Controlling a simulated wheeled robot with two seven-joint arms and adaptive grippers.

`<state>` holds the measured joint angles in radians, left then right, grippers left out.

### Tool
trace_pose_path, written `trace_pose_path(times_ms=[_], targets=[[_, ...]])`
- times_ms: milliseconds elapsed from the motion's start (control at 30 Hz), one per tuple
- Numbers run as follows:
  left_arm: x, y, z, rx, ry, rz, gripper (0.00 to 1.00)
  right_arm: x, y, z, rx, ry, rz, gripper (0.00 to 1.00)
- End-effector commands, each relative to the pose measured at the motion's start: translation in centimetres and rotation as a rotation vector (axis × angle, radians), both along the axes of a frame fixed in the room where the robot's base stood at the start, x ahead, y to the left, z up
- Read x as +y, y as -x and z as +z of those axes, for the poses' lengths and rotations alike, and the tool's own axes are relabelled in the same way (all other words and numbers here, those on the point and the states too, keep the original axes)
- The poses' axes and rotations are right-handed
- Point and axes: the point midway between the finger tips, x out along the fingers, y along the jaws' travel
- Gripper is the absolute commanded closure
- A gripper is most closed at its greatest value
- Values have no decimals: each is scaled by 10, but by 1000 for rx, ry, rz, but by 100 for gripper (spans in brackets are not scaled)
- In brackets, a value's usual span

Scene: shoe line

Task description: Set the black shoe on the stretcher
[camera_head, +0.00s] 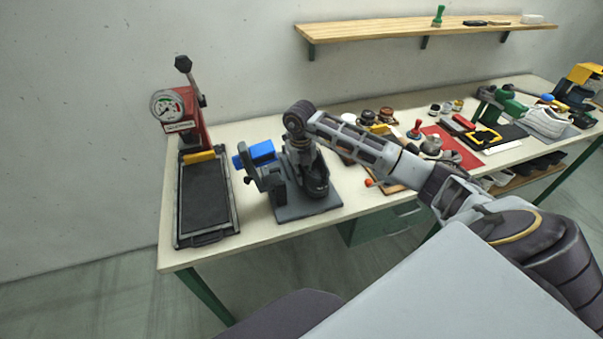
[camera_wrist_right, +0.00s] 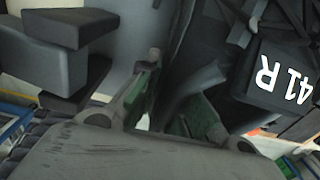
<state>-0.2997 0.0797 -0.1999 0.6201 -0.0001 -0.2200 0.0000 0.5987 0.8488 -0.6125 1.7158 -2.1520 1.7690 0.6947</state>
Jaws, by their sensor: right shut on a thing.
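My right gripper (camera_head: 302,160) points down over the stretcher (camera_head: 308,212), a dark grey device on a flat base plate. The black shoe (camera_head: 317,182) is under the gripper at the stretcher, and the gripper is shut on its upper part. From these views I cannot tell whether the shoe is seated on the stretcher or just above it. In the right wrist view, green-padded fingers (camera_wrist_right: 172,112) are beside dark surfaces. A dark surface there carries a white "41 R" marking (camera_wrist_right: 280,80). My left gripper is not in view.
Right are small pots, a red mat (camera_head: 452,148) and a white shoe (camera_head: 545,122). A wooden shelf (camera_head: 430,28) hangs above.

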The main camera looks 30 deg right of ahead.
Motion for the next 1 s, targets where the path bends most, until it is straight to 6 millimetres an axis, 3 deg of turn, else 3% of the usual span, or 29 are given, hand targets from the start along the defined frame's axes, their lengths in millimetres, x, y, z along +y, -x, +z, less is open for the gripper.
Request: trace_pose_path(times_ms=[300,1000], targets=[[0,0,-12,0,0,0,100,0,-1,-16,-3,0,-1,100],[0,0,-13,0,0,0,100,0,-1,-19,-2,-1,-1,100]])
